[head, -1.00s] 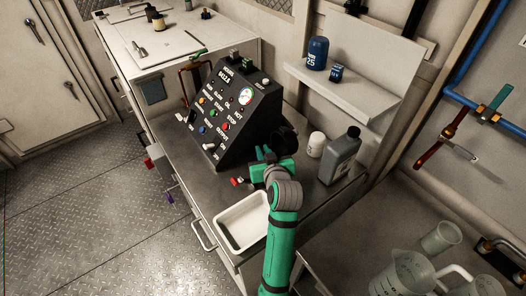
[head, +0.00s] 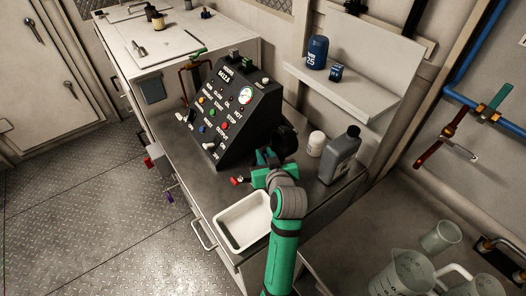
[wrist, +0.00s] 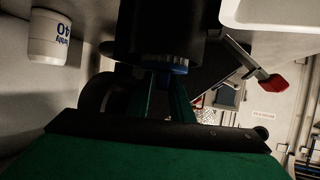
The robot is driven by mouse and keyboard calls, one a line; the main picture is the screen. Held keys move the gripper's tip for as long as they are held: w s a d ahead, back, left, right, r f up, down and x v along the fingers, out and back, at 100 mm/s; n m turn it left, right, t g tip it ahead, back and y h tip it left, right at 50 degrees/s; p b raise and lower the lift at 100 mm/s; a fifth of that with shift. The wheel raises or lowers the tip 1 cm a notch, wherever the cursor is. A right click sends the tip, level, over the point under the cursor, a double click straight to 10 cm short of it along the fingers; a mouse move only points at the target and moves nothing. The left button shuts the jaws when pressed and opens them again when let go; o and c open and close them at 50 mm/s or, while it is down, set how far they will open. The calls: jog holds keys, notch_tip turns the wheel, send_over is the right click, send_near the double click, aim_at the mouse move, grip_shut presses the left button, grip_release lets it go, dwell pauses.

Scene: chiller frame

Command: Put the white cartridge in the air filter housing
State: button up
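A white cartridge (head: 316,144) stands upright on the bench, right of the black console. In the wrist view a white cylinder with "40" on it (wrist: 49,38) shows at upper left. A round black body (head: 284,141) beside the console looks like the air filter housing. It fills the top of the wrist view (wrist: 155,35), with a blue ribbed part (wrist: 166,67) under it. My gripper (head: 266,158) is at this black body, left of the cartridge. In the wrist view its green fingers (wrist: 163,82) stand apart at the blue part; whether they grip it is unclear.
A grey bottle (head: 340,158) stands right of the cartridge. A white tray (head: 221,217) sits at the bench's front edge, and a small red-handled part (head: 237,181) lies behind it. The shelf (head: 350,95) above holds a blue canister (head: 317,52) and a small blue box (head: 337,73).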

jog(key=v, duration=0.9)
dwell(0.3)
